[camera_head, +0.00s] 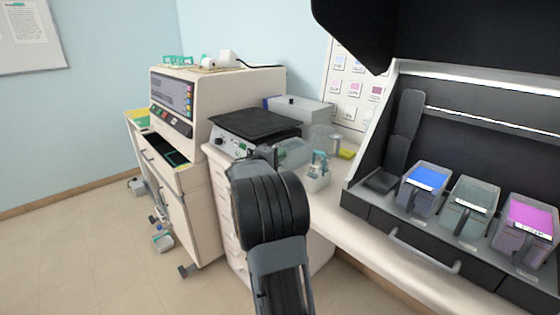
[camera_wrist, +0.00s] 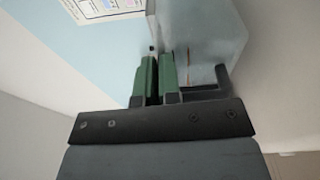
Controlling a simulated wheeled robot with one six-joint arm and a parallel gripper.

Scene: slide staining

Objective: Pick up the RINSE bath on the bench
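A clear, pale blue-green bath (camera_head: 293,152), which I take to be the RINSE bath, shows partly behind my arm on the bench in the head view. No label on it is readable. In the wrist view the translucent bath (camera_wrist: 205,35) fills the upper middle, just beyond my gripper (camera_wrist: 157,75). The green finger pads are close together with a dark, narrow part between them, which looks like the bath's handle (camera_wrist: 222,80). My gripper seems shut on it. In the head view my arm hides the fingers. Whether the bath is off the bench cannot be told.
Three baths, blue (camera_head: 427,180), greyish (camera_head: 474,197) and magenta (camera_head: 530,222), stand in the dark station at right. A black-topped device (camera_head: 255,124) stands left of the bath.

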